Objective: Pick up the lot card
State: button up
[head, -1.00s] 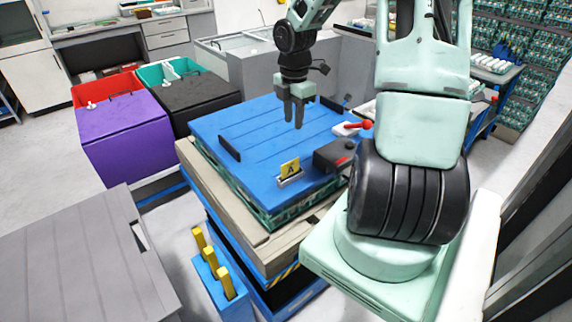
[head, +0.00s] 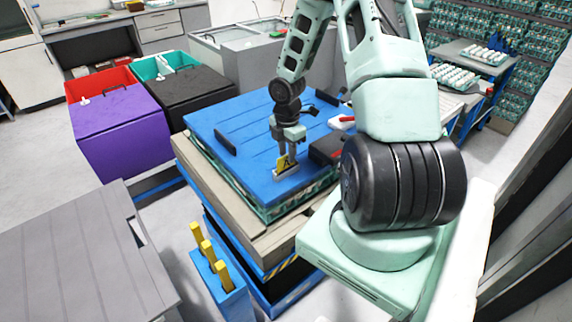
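The lot card (head: 284,163) is yellow with a black letter A. It stands upright in a small pale holder (head: 287,174) near the front edge of the blue lid (head: 245,160). My gripper (head: 288,154) points down directly at the card, with its fingers overlapping the card's upper part in the head view. The fingers hide part of the card. I cannot tell whether they touch it or have closed on it.
A dark box (head: 326,149) with a red mark sits right of the card, close to my gripper. A black handle (head: 226,143) rises at the lid's left. A blue holder with yellow handles (head: 208,250) stands in front. The lid's left half is mostly clear.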

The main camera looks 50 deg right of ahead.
aim_at(286, 159)
notch_tip(286, 159, down, 3)
jog(key=shift+w+a+f, duration=0.1)
jog(key=shift+f, duration=0.05)
grip_shut()
